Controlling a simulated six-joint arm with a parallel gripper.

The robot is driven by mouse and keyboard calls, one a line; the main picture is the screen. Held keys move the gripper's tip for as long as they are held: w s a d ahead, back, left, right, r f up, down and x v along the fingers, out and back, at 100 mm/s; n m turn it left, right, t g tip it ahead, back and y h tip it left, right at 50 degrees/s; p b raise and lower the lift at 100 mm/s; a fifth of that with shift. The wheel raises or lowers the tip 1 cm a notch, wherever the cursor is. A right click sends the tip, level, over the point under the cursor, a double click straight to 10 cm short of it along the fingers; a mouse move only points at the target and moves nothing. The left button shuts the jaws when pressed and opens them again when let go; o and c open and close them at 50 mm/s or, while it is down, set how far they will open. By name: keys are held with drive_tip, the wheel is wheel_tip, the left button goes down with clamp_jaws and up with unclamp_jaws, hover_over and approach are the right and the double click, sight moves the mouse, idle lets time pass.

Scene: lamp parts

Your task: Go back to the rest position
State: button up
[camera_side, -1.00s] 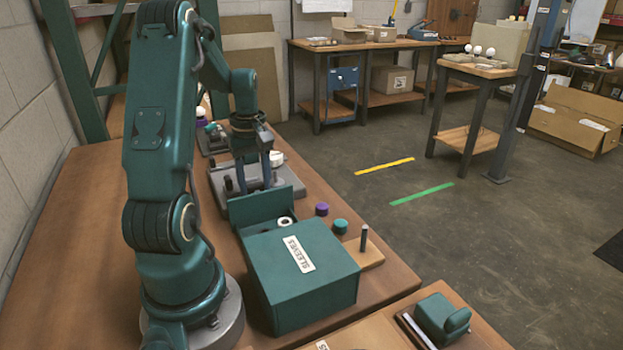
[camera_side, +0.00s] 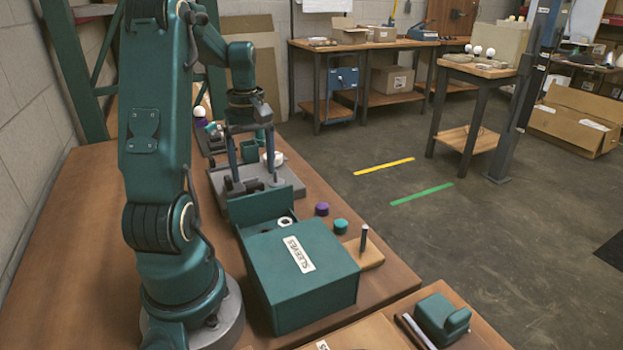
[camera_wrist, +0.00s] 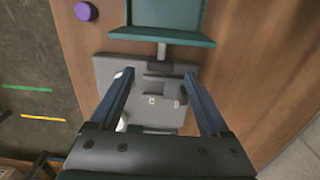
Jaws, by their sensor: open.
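My gripper (camera_side: 252,165) is open, with its two long fingers spread apart and nothing between them. It hangs pointing down above the grey fixture plate (camera_side: 216,180) on the wooden bench. In the wrist view the open fingers (camera_wrist: 155,85) frame the grey plate (camera_wrist: 105,72), which carries a dark clamp-like block (camera_wrist: 158,84). A white round part (camera_side: 279,157) sits on the plate behind the fingers, and the wrist view shows some of it beside the left finger. A small teal part (camera_side: 249,150) shows between the fingers in the side view.
The left of the bench (camera_side: 75,235) is clear.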

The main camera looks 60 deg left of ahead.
drive_tip(key=shift+r, duration=0.3)
drive_tip(key=w+d+r+m+t+y, duration=0.1)
drive_tip(key=w+d+r+m, duration=0.25)
drive_tip(key=d, duration=0.35)
drive_tip(key=w+d+r+m+t+y, duration=0.1)
drive_tip(key=w+d+r+m+t, duration=0.1)
drive_tip(key=d+r+m, duration=0.35)
drive_tip(key=s+d+f+m+t+h, duration=0.1)
drive_tip(key=s+d+m, duration=0.2)
drive_tip(key=d, duration=0.4)
drive_tip(key=s+d+f+m+t+h, duration=0.1)
drive_tip(key=s+d+f+m, duration=0.1)
drive_tip(key=d+m, duration=0.4)
drive_tip(key=shift+s+d+f+t, duration=0.2)
drive_tip(key=shift+s+d+t, duration=0.15)
drive_tip(key=shift+s, duration=0.5)
